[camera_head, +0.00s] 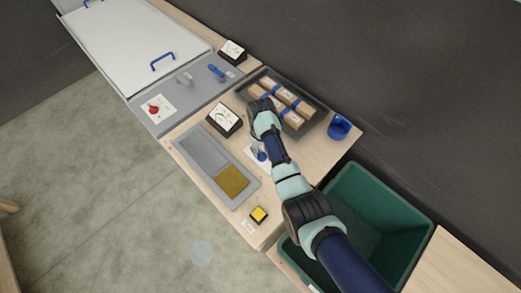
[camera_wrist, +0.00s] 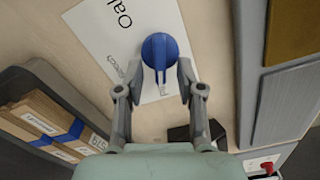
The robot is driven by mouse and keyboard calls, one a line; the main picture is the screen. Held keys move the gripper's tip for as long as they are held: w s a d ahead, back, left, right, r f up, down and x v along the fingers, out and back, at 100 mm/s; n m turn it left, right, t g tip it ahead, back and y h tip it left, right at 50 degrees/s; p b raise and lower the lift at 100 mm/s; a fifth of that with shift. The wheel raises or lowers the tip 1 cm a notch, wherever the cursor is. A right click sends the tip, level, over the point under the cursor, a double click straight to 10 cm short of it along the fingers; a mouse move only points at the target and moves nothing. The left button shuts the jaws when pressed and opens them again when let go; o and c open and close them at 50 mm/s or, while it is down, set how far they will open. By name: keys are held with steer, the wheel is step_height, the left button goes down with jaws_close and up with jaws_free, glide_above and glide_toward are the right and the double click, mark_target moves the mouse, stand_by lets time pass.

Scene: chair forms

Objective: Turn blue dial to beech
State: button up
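The blue dial (camera_wrist: 160,52) sits on a white label card (camera_wrist: 105,30) fixed to the wooden tabletop. The card shows "Oak" in large print, with other words near the dial partly hidden. In the head view, the dial (camera_head: 261,156) is partly seen beside my arm. My gripper (camera_wrist: 160,75) is open, with one finger on each side of the dial's lower part. I cannot tell whether either finger touches it.
A dark tray (camera_head: 318,120) with wrapped wood pieces and a blue cup (camera_head: 340,127) lie behind my arm. A gauge (camera_head: 223,118), a grey panel with a yellow-brown square (camera_head: 232,179) and a yellow button (camera_head: 259,214) are nearby. A green bin (camera_head: 400,215) stands at right.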

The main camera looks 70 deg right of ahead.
steer(key=shift+c, duration=0.3)
jaws_close()
steer(key=shift+m+p, duration=0.3)
steer(key=m+p, duration=0.1)
steer(key=m, duration=0.1)
steer(key=shift+s+r+m+p, duration=0.1)
steer(key=shift+s+m+p, duration=0.05)
steer(key=shift+m+p, duration=0.2)
steer(key=m+p, duration=0.1)
steer(key=m, duration=0.2)
steer(key=shift+s+d+m+p, duration=0.15)
steer(key=shift+m+p, duration=0.1)
steer(key=shift+p, duration=0.1)
steer(key=m+p, duration=0.1)
steer(key=m, duration=0.2)
steer(key=shift+s, duration=0.15)
steer(key=shift+s+m+p, duration=0.15)
steer(key=shift+m+p, duration=0.35)
steer(key=shift+m, duration=1.4)
